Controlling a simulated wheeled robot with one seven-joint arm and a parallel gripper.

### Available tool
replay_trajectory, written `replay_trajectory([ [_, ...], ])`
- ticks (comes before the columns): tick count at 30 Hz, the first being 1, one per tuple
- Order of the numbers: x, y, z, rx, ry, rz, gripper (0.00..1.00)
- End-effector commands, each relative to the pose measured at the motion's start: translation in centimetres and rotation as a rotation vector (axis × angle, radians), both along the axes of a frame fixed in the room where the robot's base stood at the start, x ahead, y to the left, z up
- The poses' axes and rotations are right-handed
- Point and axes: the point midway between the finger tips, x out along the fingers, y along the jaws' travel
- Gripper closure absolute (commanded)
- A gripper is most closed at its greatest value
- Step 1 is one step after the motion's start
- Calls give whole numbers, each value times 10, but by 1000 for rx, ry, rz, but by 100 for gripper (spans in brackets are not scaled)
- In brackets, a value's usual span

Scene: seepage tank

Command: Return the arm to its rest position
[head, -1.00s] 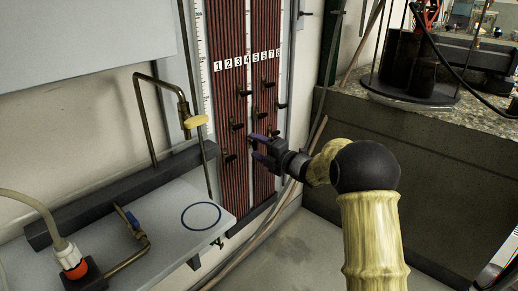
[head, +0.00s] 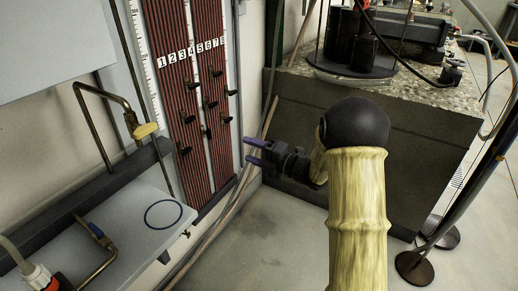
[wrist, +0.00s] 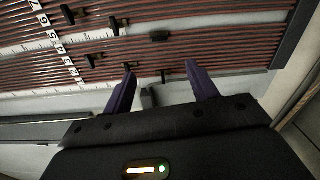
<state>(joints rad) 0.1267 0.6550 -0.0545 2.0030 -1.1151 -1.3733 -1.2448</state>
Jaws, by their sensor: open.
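My gripper (head: 252,152) is open and empty in the head view, at the end of my yellow arm, just right of the numbered manometer board (head: 188,90). Its two purple fingers point left toward the board. In the wrist view, the open fingers (wrist: 160,85) are spread apart with nothing between them. The board's red tubes and several black valve handles (wrist: 160,36) show beyond the fingertips. I cannot tell the exact gap between fingertips and board.
A grey shelf (head: 130,240) with a blue ring (head: 164,214) and bent brass pipes (head: 108,95) is at the left. A dark tank with a gravelly top (head: 430,95) stands behind my arm. Pole bases (head: 415,268) stand at the right. Floor (head: 260,250) is clear below the gripper.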

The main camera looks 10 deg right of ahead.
Motion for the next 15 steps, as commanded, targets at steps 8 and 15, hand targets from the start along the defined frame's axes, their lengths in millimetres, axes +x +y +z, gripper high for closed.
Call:
replay_trajectory([
  [8,-14,-17,0,1,-1,0,42],
  [15,-13,-17,0,1,-1,1,42],
])
